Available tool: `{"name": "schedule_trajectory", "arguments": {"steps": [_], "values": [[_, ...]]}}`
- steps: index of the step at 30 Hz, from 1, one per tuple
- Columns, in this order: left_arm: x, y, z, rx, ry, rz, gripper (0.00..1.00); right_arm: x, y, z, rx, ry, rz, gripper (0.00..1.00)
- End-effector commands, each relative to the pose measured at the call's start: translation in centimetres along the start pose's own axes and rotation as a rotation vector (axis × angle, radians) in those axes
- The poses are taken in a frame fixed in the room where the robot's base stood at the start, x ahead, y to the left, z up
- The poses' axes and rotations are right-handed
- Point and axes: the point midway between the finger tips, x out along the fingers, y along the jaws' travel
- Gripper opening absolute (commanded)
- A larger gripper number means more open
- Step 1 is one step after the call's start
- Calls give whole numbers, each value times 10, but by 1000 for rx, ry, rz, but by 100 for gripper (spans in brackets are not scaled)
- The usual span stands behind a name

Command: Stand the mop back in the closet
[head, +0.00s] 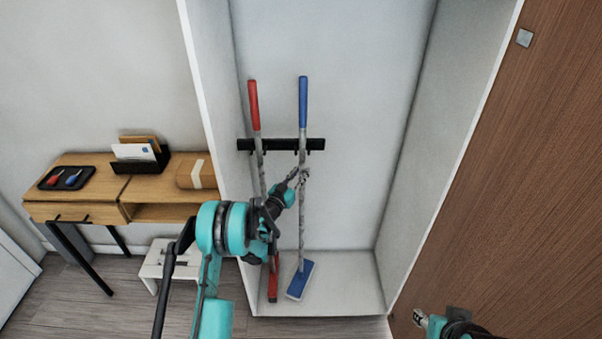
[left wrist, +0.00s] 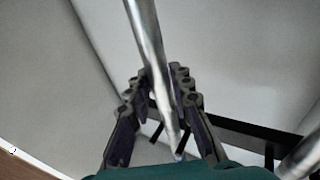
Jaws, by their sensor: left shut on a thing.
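A mop with a blue grip (head: 303,101), a grey pole and a flat blue head (head: 301,280) stands nearly upright in the open white closet. Its head is at the closet floor. My left gripper (head: 299,176) is shut on the pole below the black rack (head: 316,144). In the left wrist view the pole (left wrist: 146,38) passes between the fingers (left wrist: 160,95). The pole crosses in front of the rack; I cannot tell if it is seated in it. My right gripper (head: 420,318) is at the lower right, away from the mop; its fingers are too small to read.
A red-handled tool (head: 254,105) leans left of the mop, its red head (head: 273,283) on the closet floor behind my left arm. The closet's right side is free. A wooden desk (head: 160,184) and a white stool (head: 160,262) stand left. A brown wooden panel (head: 540,180) is right.

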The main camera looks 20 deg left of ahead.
Motion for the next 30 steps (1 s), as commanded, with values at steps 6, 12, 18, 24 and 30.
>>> {"name": "schedule_trajectory", "arguments": {"steps": [6, 12, 18, 24, 30], "values": [[0, 0, 4, -1, 1, 0, 0, 0, 0, 0, 0, 0, 0, 40], [-1, 0, 7, -1, 1, 0, 0, 0, 0, 0, 0, 0, 0, 40], [-1, 0, 8, -1, 1, 0, 45, 0, 0, 0, 0, 0, 0, 40], [-1, 0, 9, 1, 0, 0, 45, 0, 0, 0, 0, 0, 0, 40], [-14, -1, 9, 1, 0, -1, 45, 0, 0, 0, 0, 0, 0, 40]]}}
